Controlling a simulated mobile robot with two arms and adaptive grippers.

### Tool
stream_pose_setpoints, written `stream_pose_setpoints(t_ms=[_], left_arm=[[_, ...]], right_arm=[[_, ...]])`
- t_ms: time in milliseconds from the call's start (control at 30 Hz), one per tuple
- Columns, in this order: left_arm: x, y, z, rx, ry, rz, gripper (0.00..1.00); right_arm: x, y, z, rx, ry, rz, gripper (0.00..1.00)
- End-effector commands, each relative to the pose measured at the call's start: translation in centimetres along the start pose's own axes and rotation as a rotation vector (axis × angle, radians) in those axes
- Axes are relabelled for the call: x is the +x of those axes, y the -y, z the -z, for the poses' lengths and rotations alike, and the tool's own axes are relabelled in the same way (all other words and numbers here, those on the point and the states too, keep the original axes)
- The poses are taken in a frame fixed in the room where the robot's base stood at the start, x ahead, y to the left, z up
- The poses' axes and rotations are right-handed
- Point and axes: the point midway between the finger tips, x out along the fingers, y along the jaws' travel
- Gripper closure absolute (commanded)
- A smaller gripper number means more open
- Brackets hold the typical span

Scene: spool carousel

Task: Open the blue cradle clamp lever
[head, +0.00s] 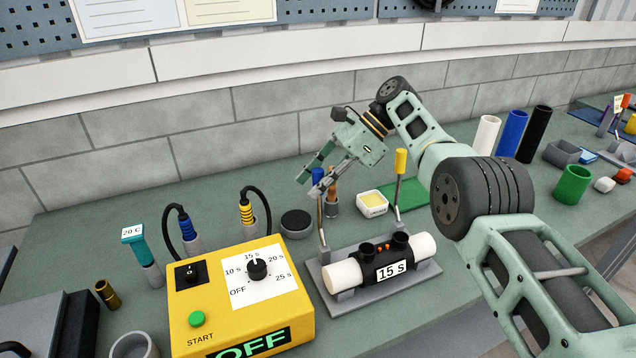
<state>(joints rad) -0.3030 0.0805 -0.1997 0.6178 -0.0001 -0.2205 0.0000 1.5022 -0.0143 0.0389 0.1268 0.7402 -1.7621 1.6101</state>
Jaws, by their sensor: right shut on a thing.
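The blue cradle clamp lever stands roughly upright at the left end of the grey cradle (375,300); its blue knob (318,175) is partly covered by my right gripper (311,183). That gripper comes in from the right and is shut on the blue lever at its top. The lever's thin metal rod (321,222) runs down to the cradle. A yellow-knobbed lever (401,161) stands upright at the right end. A white pipe (423,249) with a black fitting (372,262) marked "15 s" lies in the cradle. My left gripper is not in view.
A yellow control box (205,318) reading OFF stands left of the cradle. Behind it are plugs with black cables (262,195), a dark round puck (296,223) and a white tub (372,204). Coloured tubes (512,133) stand at the right.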

Motion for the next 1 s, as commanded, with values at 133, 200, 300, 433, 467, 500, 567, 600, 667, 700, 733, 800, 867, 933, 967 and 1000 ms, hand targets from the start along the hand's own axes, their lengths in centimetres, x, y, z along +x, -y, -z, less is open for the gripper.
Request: stream_pose_setpoints(t_ms=[133,200,300,433,467,500,567,600,667,700,733,800,867,933,967,1000], left_arm=[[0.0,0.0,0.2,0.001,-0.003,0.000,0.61],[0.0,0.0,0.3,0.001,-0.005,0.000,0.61],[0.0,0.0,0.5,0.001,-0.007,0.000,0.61],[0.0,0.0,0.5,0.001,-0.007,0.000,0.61],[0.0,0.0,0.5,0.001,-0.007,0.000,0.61],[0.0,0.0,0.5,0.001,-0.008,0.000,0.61],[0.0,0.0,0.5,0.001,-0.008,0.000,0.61],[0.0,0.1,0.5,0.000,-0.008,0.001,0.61],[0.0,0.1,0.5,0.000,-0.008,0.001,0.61],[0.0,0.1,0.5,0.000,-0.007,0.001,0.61],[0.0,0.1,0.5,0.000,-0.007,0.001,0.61],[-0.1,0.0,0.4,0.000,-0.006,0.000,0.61],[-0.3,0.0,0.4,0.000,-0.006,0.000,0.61],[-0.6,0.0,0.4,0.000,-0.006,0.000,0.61],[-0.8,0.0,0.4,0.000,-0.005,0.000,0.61],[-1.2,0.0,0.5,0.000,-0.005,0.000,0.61]], right_arm=[[0.3,-0.2,0.3,0.007,-0.005,-0.011,0.77],[0.3,-0.2,0.3,0.006,-0.004,-0.009,0.71],[0.2,-0.1,0.2,0.004,-0.003,-0.007,0.62],[0.1,-0.1,0.2,0.003,-0.002,-0.005,0.62],[0.1,-0.1,0.2,0.003,-0.002,-0.005,0.62],[0.1,-0.1,0.1,0.002,-0.002,-0.004,0.62],[0.1,-0.1,0.1,0.002,-0.002,-0.004,0.62],[0.1,-0.1,0.1,0.002,-0.002,-0.003,0.62],[0.1,-0.1,0.1,0.002,-0.001,-0.003,0.62],[0.1,-0.1,0.1,0.002,-0.001,-0.003,0.62],[0.1,-0.1,0.1,0.001,-0.001,-0.002,0.62],[0.0,0.0,0.1,0.000,-0.001,0.000,0.62],[-0.1,0.1,0.0,-0.005,0.000,0.004,0.62],[-0.1,0.2,0.0,-0.014,0.002,0.012,0.62],[-0.2,0.3,0.0,-0.019,0.004,0.018,0.62],[-0.3,0.5,-0.1,-0.028,0.006,0.027,0.62]])
